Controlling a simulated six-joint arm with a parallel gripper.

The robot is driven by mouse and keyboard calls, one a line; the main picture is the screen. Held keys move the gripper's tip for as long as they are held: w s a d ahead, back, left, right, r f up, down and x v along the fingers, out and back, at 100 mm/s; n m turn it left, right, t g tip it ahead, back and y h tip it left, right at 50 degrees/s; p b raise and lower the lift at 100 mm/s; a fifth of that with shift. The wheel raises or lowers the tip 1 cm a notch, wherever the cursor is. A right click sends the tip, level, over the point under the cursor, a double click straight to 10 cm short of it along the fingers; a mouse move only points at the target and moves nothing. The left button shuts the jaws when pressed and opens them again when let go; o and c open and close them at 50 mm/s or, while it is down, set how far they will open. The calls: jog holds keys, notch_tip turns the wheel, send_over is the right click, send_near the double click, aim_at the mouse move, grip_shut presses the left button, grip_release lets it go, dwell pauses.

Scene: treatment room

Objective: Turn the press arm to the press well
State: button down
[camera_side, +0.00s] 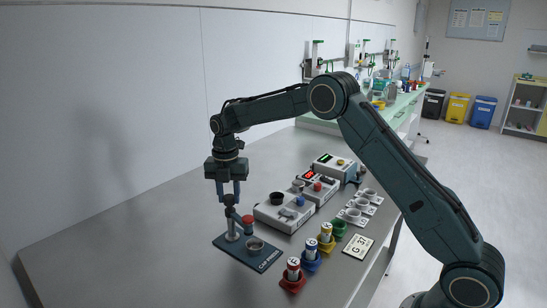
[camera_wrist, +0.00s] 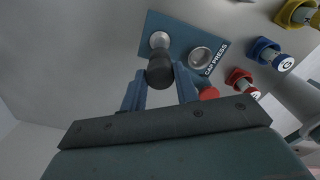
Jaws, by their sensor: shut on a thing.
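The cap press has a dark blue base plate (camera_side: 262,262) marked CAP PRESS, with a metal post (camera_side: 232,236) and a round grey press well (camera_side: 255,244). The press arm carries a red head (camera_side: 248,219) that stands above the plate close to the well; I cannot tell if it is exactly over it. My gripper (camera_side: 229,192) points down and is shut on the black knob (camera_side: 229,201) on top of the post. In the wrist view the knob (camera_wrist: 160,72) sits between my blue fingers, and the red head (camera_wrist: 208,93) is partly hidden by my gripper. The well (camera_wrist: 200,57) is empty.
Red (camera_side: 292,283), blue (camera_side: 311,260) and yellow (camera_side: 327,243) cups with vials and an empty green cup (camera_side: 339,228) stand right of the press. A grey device (camera_side: 284,212) is behind it. The table at left is clear.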

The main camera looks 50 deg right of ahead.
jog(key=shift+r+n, duration=0.1)
jog(key=shift+n, duration=1.1)
jog(key=c, duration=1.1)
grip_release()
jog(key=shift+o, duration=0.2)
notch_tip(320, 180, up, 14)
